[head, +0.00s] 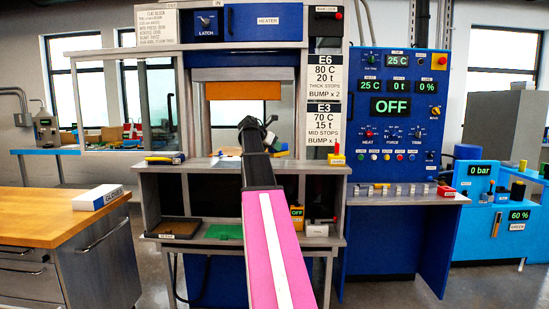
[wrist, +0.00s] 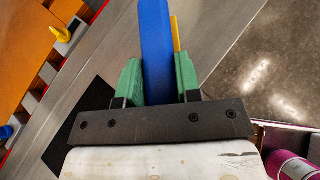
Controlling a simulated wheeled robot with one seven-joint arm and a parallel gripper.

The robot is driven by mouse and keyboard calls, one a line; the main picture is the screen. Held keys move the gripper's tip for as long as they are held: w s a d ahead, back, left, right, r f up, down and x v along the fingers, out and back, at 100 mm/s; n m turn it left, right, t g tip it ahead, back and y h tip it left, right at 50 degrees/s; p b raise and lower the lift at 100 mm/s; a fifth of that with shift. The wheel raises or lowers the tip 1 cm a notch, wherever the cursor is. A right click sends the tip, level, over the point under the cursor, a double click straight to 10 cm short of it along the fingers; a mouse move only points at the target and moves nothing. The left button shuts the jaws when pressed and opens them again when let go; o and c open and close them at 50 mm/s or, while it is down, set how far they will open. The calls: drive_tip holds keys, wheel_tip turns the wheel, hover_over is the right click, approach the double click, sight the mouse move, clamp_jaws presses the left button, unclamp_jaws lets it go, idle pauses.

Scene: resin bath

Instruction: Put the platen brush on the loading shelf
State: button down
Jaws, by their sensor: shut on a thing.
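My gripper (wrist: 158,78) is shut on a long blue piece (wrist: 156,35), which stands between its two green fingers in the wrist view. A thin yellow strip shows just to its right. I take the blue piece to be the platen brush; its bristles are not clearly visible. A grey metal surface lies beyond and below the fingers, with bare floor to its right. In the head view the grey loading shelf (head: 205,165) runs in front of the press opening. My arm reaches toward the shelf there, and hides the gripper and what it holds.
Below are a brown tray (head: 174,229) and a green mat (head: 224,232). A wooden-topped cabinet (head: 50,216) with a glove box (head: 98,197) stands at left.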

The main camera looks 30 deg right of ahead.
sight(276, 156)
drive_tip(key=shift+d+f, duration=0.35)
drive_tip(key=shift+d, duration=0.15)
drive_tip(key=shift+f, duration=1.95)
drive_tip(key=c, duration=0.8)
unclamp_jaws()
drive_tip(key=shift+f, duration=0.15)
drive_tip(key=shift+w, duration=0.1)
drive_tip(key=v, duration=1.2)
drive_tip(key=shift+r, duration=0.25)
